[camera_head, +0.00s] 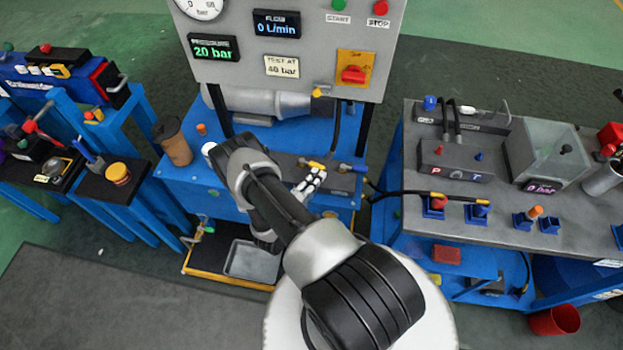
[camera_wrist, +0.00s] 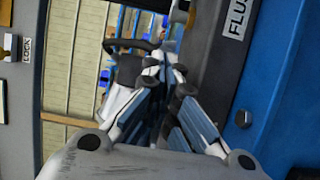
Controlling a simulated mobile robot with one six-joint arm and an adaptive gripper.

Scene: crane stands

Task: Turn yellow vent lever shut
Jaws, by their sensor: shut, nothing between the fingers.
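A small yellow lever (camera_head: 316,166) shows on the dark block at the front of the blue test bench, just beyond my gripper. I take it as the vent lever; its exact angle is too small to read. A blue handle (camera_head: 350,167) is to its right. My gripper (camera_head: 312,178) is shut and empty, right beside the yellow lever; I cannot tell whether they touch. In the wrist view my gripper (camera_wrist: 163,62) has its fingertips together near a dark block. A small yellowish part (camera_wrist: 183,5) shows at the top edge there, too cropped to identify.
The gauge panel (camera_head: 285,75) rises behind the bench, with a red knob (camera_head: 354,75) on a yellow plate and another small yellow part (camera_head: 318,92). A brown cup (camera_head: 173,141) stands on the bench's left. A black hose (camera_head: 410,193) crosses to the right bench.

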